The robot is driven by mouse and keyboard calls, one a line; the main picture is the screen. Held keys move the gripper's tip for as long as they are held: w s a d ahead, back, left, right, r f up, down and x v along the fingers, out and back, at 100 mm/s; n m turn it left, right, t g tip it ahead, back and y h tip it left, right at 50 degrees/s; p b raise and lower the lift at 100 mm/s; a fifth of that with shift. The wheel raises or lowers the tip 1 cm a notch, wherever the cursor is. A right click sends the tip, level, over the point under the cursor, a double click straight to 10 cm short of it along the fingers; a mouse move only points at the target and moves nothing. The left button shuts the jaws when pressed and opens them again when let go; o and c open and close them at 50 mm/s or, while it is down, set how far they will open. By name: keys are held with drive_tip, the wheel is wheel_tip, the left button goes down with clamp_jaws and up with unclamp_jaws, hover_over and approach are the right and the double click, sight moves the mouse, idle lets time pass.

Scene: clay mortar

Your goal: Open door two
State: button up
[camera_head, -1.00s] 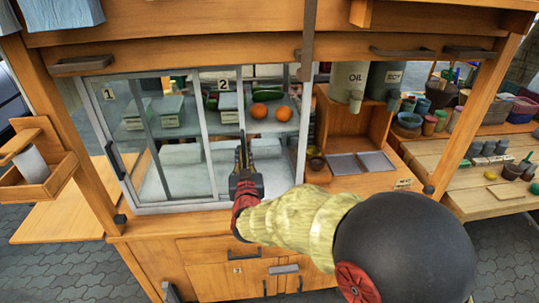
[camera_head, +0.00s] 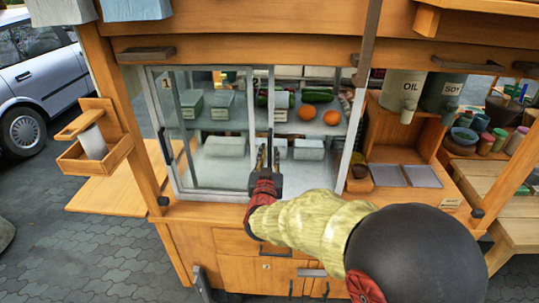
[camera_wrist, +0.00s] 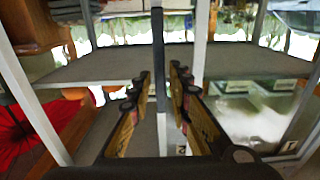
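The glass sliding doors of the cart's case stand behind my gripper. Door one (camera_head: 210,160), with a "1" label, is at the left. Door two's right edge carries a dark upright handle (camera_head: 270,105), which also shows in the wrist view (camera_wrist: 158,50). Most of door two is overlapped by door one. My gripper (camera_head: 268,155) is at this handle. In the wrist view my gripper (camera_wrist: 160,105) has its fingers on either side of the upright bar, with narrow gaps visible. The "2" label (camera_wrist: 181,149) is partly hidden by a finger.
Right of the handle, the case opening shows oranges (camera_head: 307,113) and green vegetables (camera_head: 318,95) on a shelf. A wooden post (camera_head: 366,60) and oil container (camera_head: 403,90) stand further right. A wooden box (camera_head: 95,155) sticks out at left. The counter edge lies below my gripper.

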drive_tip(key=shift+o, duration=0.9)
drive_tip(key=s, duration=1.2)
